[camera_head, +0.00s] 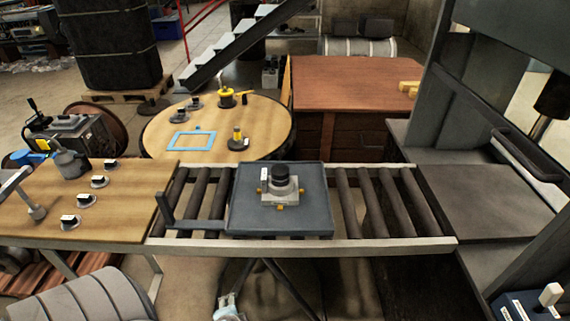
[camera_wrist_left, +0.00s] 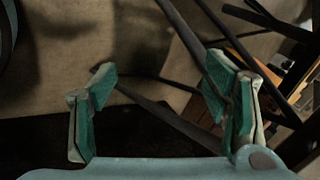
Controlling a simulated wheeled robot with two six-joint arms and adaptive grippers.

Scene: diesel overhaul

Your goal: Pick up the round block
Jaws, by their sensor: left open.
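A round dark-topped block (camera_head: 280,182) sits upright on a grey square base with yellow studs, on the dark tray (camera_head: 240,215) over the roller conveyor. I cannot tell for sure that this is the round block meant. My left gripper (camera_wrist_left: 162,72) is open in the left wrist view, its green-padded fingers wide apart with nothing held. Behind them are floor and dark bars; the block is not in that view. A small pale part at the bottom edge of the head view may belong to this gripper, below the conveyor. My right gripper is not in view.
The conveyor's front rail (camera_head: 350,246) runs across the middle. A wooden bench (camera_head: 125,215) with several small dark-topped parts stands left. A round table (camera_head: 215,145) with more parts and a blue frame stands behind. A large press frame (camera_head: 475,100) stands right.

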